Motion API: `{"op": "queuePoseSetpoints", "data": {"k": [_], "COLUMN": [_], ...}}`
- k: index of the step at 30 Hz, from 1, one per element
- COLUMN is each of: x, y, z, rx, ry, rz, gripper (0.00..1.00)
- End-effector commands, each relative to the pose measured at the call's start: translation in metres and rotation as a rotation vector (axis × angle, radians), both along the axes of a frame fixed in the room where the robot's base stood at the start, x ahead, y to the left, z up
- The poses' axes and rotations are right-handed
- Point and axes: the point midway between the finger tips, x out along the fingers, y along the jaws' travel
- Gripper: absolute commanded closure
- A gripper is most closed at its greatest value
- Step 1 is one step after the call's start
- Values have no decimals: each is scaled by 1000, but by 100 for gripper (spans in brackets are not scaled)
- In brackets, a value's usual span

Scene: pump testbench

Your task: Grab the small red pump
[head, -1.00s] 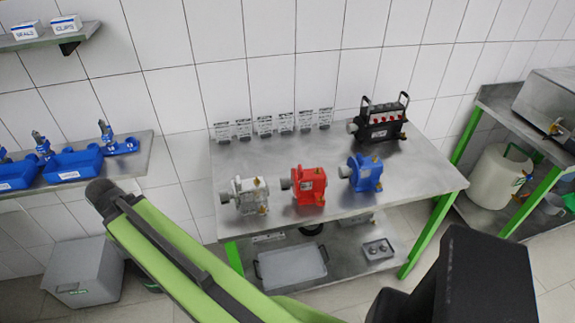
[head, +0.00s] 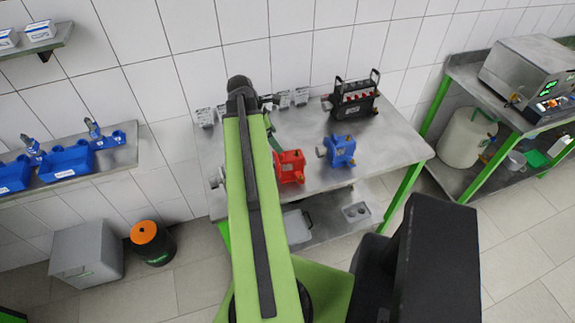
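The red pump (head: 290,167) stands on the steel table (head: 392,148), near its front edge. Its left side is partly covered by my green arm, which rises in front of the table. The blue pump (head: 341,151) stands just to its right, apart from it. A grey-white pump is mostly hidden behind my arm; only a bit of it (head: 217,178) shows at the left.
A black case with handles (head: 353,98) stands at the table's back. Labelled cards line the wall. A shelf with blue trays (head: 65,162) is at left, above a grey box (head: 86,250) and a black-orange bin (head: 152,243). Another bench (head: 465,82) is at right.

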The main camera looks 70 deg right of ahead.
Motion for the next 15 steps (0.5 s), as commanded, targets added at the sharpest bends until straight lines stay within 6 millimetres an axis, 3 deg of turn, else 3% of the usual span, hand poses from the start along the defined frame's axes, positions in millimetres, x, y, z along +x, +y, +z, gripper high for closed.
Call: {"op": "queuePoseSetpoints", "data": {"k": [1, 9, 15], "x": [-3, -21, -31], "y": [-2, -15, -22], "z": [-19, -77, -100], "rx": [0, -1, -1], "ry": [0, -1, -1], "rz": [-1, -1, 0], "gripper": [20, 20, 20]}}
